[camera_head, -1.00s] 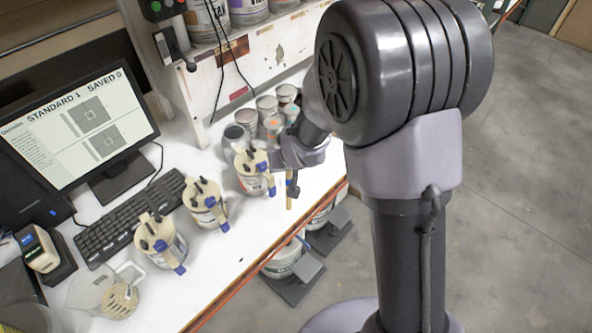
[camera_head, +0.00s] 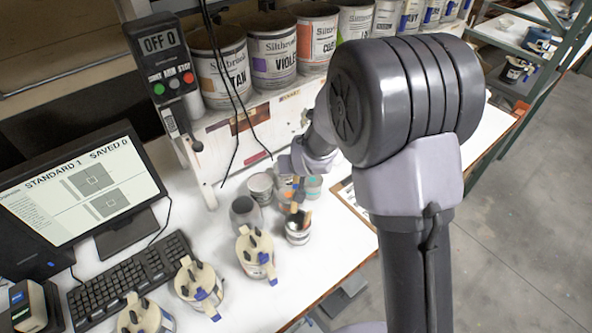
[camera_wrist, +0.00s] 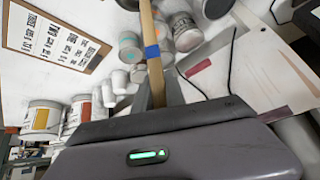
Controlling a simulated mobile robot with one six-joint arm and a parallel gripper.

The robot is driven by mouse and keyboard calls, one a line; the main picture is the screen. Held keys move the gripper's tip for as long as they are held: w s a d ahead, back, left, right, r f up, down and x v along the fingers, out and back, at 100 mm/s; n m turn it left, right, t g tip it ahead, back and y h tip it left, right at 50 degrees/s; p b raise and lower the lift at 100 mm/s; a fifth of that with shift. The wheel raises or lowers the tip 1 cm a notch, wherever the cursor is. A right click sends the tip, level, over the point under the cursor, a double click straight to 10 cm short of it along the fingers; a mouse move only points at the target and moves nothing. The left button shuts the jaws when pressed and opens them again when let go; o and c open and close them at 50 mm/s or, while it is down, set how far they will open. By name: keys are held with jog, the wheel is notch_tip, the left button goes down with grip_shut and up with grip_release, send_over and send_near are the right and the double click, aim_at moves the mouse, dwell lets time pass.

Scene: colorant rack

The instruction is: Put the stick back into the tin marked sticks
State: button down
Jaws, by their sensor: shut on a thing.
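My gripper (camera_wrist: 158,92) is shut on a wooden stick (camera_wrist: 147,22) with a blue band, seen in the wrist view. In the head view my gripper (camera_head: 298,178) is above a cluster of small tins at the back of the white bench, partly hidden by my arm. A small open tin (camera_head: 298,239) with a dark mouth stands just below it; orange and dark shapes show at its rim. I cannot tell whether the held stick is inside or in front of it. A grey open tin (camera_head: 245,219) stands to its left. No "sticks" marking is readable.
Several beige lidded pots (camera_head: 252,252) with blue parts stand front left of the tins. A keyboard (camera_head: 130,278) and monitor (camera_head: 82,190) are left. Large labelled cans (camera_head: 268,50) line the shelf above. A clipboard (camera_wrist: 58,42) and white cups (camera_wrist: 118,79) show in the wrist view.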

jog(key=f+b, duration=0.3)
jog(key=w+f+b, duration=0.1)
jog(key=shift+d+f, duration=0.15)
jog(key=shift+d, duration=0.1)
jog(key=f+b, duration=0.4)
jog(key=f, duration=0.1)
jog(key=s+f+b, duration=0.1)
jog(key=f+b, duration=0.2)
jog(key=shift+a, duration=0.3)
jog(key=shift+r, duration=0.1)
jog(key=c, duration=1.3)
grip_release()
jog(key=shift+s+r, duration=0.1)
jog(key=p+v, duration=0.8)
jog(key=v, duration=0.9)
